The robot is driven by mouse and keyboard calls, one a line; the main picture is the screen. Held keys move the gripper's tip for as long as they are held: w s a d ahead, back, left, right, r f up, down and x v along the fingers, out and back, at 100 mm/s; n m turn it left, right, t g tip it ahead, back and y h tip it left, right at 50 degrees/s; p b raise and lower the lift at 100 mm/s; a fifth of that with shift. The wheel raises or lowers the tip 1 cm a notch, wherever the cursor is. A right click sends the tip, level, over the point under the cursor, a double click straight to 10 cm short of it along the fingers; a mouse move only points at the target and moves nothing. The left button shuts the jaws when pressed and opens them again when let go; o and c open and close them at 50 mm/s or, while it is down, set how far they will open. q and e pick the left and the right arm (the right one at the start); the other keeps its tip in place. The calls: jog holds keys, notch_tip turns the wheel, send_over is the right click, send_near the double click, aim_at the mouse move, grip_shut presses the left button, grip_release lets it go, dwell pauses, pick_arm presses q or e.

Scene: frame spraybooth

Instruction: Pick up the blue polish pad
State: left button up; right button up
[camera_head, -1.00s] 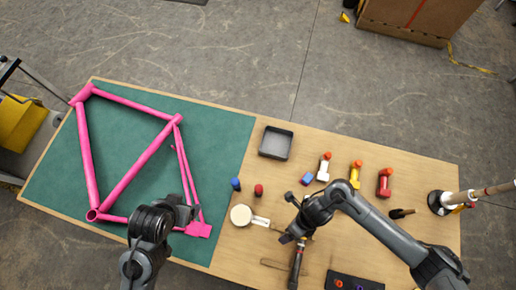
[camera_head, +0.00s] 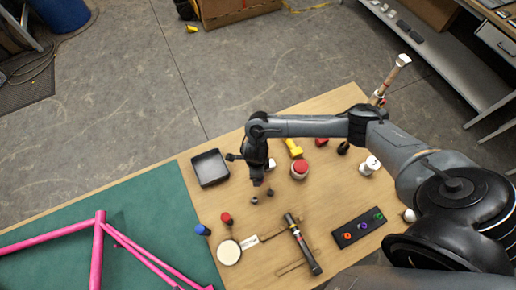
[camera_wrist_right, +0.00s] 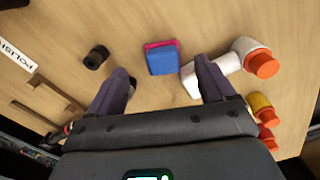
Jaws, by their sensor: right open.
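The blue polish pad (camera_wrist_right: 162,62) lies on the wooden table, a small blue block with a pink-red layer showing along its far edge. In the right wrist view it sits ahead of and between my two open fingers, touching neither. My right gripper (camera_wrist_right: 165,73) is open and empty, pointing down at the table. In the head view my right gripper (camera_head: 262,195) is over the middle of the table and its arm hides the pad there. My left gripper is out of view.
A black knob-like piece (camera_wrist_right: 96,57) lies left of the pad. A grey tray (camera_head: 210,168), a round cream pad (camera_head: 229,252) and a pink frame (camera_head: 98,250) are nearby.

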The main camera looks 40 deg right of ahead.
jog(key=f, duration=0.4)
jog(key=shift+s+d+f+p, duration=0.1)
jog(key=shift+s+d+p, duration=0.1)
jog(key=shift+d+p, duration=0.15)
jog(key=shift+f, duration=0.6)
jog(key=shift+c, duration=0.2)
jog(key=shift+c, duration=1.1)
jog(key=shift+w, duration=0.1)
jog(key=c, duration=0.9)
jog(key=shift+r, duration=0.2)
